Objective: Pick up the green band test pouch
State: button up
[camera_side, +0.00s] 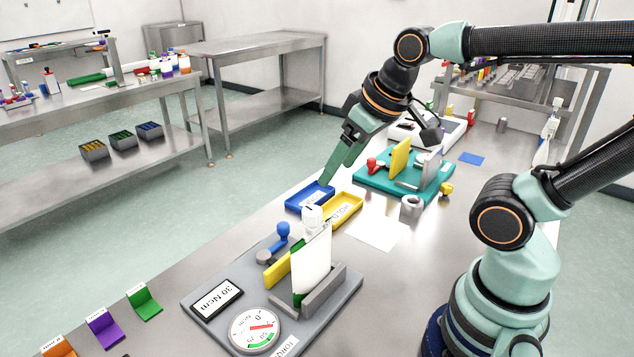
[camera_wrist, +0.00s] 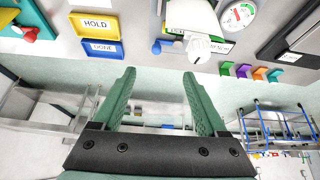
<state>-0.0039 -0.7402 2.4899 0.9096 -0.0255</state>
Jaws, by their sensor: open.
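The pouch (camera_side: 312,262) is white with a green band along its bottom edge. It stands upright in a grey holder (camera_side: 335,288) on a grey fixture plate (camera_side: 210,275), with a white cap or spout on top. In the wrist view the pouch (camera_wrist: 188,14) shows at the top, beyond my fingertips, partly cut off by the frame edge. My gripper (camera_side: 335,172) is open and empty. It hangs above and behind the blue tray, well apart from the pouch, with its fingers pointing down. In the wrist view my gripper (camera_wrist: 158,74) shows a clear gap between its fingers.
A yellow tray (camera_side: 344,209) and a blue tray (camera_side: 298,201) lie behind the pouch. A teal fixture (camera_side: 362,182) stands farther back. The plate also carries a round dial (camera_side: 255,330), a display box (camera_side: 216,298) and a blue knob (camera_side: 283,232). Colored stands line the front left.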

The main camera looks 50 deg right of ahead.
aim_at(312, 213)
jog(key=a+n+g, duration=0.1)
jog(key=n, duration=0.3)
jog(key=a+r+n+g, duration=0.1)
jog(key=a+n+g, duration=0.1)
jog(key=n, duration=0.2)
jog(key=w+a+n+g, duration=0.1)
jog(key=a+n, duration=0.1)
jog(key=n, duration=0.2)
jog(key=shift+w+r+n+g, duration=0.1)
jog(key=shift+r+n+g, duration=0.2)
jog(key=shift+n, duration=0.1)
jog(key=n, duration=0.1)
jog(key=a+n+g, duration=0.1)
jog(key=shift+n, duration=0.4)
jog(key=f, duration=1.2)
jog(key=shift+w, duration=0.2)
jog(key=shift+r, duration=0.1)
grip_shut()
